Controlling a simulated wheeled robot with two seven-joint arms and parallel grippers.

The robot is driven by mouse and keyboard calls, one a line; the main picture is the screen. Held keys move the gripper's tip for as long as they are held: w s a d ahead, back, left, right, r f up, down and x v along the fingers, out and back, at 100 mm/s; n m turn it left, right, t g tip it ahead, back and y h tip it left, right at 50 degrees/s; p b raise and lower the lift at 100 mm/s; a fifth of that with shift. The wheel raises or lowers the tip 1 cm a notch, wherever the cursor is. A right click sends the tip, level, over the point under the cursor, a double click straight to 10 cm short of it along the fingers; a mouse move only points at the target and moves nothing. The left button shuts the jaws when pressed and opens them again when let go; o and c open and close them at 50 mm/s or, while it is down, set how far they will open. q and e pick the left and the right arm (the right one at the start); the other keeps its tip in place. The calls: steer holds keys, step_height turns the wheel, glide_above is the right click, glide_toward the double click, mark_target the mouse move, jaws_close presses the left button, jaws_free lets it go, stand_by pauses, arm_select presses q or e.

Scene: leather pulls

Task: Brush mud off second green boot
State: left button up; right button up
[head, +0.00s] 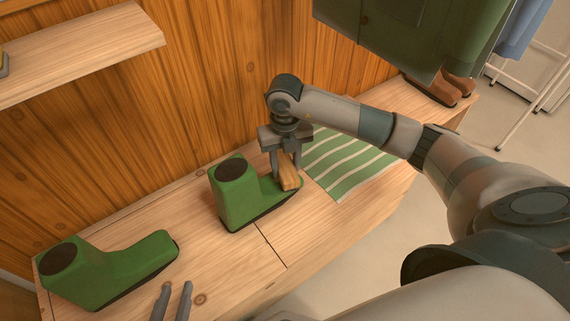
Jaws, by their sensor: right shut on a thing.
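One green boot (238,197) stands upright on the wooden bench with its toe to the right. A second green boot (110,276) stands at the bench's left end, also toe to the right. My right gripper (289,172) is shut on a wooden brush (289,178), held down at the toe of the boot nearer the middle. I cannot tell whether the bristles touch the boot. No mud can be made out on either boot. My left gripper (175,291) shows only its two fingers at the bottom edge, apart and empty, near the left boot.
A green and white striped mat (345,163) lies on the bench (300,235) right of the brush. Brown boots (437,91) stand at the far right end under a hanging green coat (400,40). A wooden shelf (80,50) juts out at upper left. Bare bench lies between the boots.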

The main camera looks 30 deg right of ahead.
arm_select(q)
steer(key=shift+r+p, duration=0.4)
arm_select(e)
steer(key=shift+s+a, duration=0.15)
steer(key=shift+a, duration=0.7)
steer(key=shift+s+a, duration=0.15)
steer(key=shift+a, duration=0.7)
arm_select(q)
steer(key=shift+f, duration=0.15)
arm_select(e)
steer(key=shift+w+d, duration=0.15)
steer(key=shift+d, duration=0.7)
steer(key=shift+w+d, duration=0.15)
steer(key=shift+d, duration=0.7)
arm_select(q)
steer(key=shift+r, duration=0.3)
arm_select(e)
steer(key=shift+s+a, duration=0.15)
steer(key=shift+a, duration=0.55)
steer(key=shift+s+a, duration=0.1)
steer(key=shift+a, duration=0.55)
steer(key=shift+s+a+f, duration=0.1)
steer(key=shift+a, duration=0.25)
